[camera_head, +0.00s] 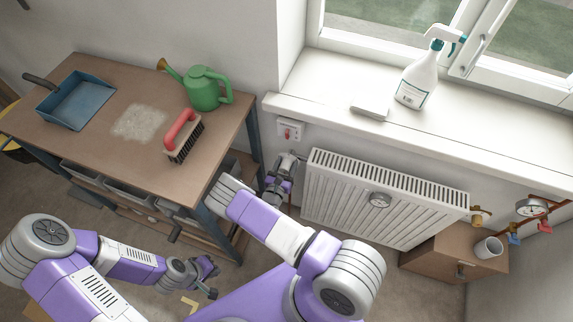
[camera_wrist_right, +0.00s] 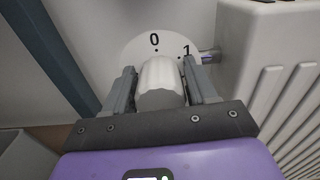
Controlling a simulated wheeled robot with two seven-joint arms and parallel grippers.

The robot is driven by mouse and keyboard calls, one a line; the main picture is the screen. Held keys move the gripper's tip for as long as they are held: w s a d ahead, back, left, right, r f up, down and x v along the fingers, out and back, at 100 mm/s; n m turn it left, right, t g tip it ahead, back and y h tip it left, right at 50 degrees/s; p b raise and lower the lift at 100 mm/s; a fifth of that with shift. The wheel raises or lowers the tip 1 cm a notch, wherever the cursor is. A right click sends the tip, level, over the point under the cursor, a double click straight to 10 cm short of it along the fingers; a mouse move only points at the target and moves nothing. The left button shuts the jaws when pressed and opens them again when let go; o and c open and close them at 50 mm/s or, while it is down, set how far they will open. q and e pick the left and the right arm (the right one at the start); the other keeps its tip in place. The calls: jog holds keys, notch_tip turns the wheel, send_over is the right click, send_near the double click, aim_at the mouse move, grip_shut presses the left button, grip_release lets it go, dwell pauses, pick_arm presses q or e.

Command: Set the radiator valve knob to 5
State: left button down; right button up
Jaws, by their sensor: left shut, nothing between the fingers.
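The radiator valve knob (camera_wrist_right: 161,84) is a pale ribbed cylinder in the right wrist view. Behind it is a white round dial plate (camera_wrist_right: 134,49) with 0 above the knob and 1 to its upper right; other numbers are hidden. My right gripper (camera_wrist_right: 161,80) has one finger on each side of the knob, very close to it; whether both press on it is unclear. In the head view my right gripper (camera_head: 281,180) is at the radiator's left end and hides the knob. My left gripper (camera_head: 211,279) is shut and empty, low over the floor.
The white radiator (camera_head: 375,200) hangs under the window sill, right of my right gripper. A workbench (camera_head: 95,150) with a dustpan, brush and watering can stands left. A wall socket (camera_head: 290,130) is above the right gripper. A wooden cabinet (camera_head: 440,262) stands at right.

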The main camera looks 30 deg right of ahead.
jog(key=c, duration=0.7)
jog(key=shift+m, duration=0.4)
jog(key=m+p, duration=0.1)
jog(key=m, duration=0.2)
jog(key=shift+m, duration=0.4)
jog(key=m+p, duration=0.1)
jog(key=m, duration=0.4)
jog(key=shift+m, duration=0.3)
jog(key=m+p, duration=0.2)
jog(key=m, duration=0.4)
jog(key=shift+s+d, duration=0.1)
jog(key=m+p, duration=0.1)
jog(key=m, duration=0.4)
jog(key=shift+f+m, duration=0.1)
jog(key=shift+m, duration=0.3)
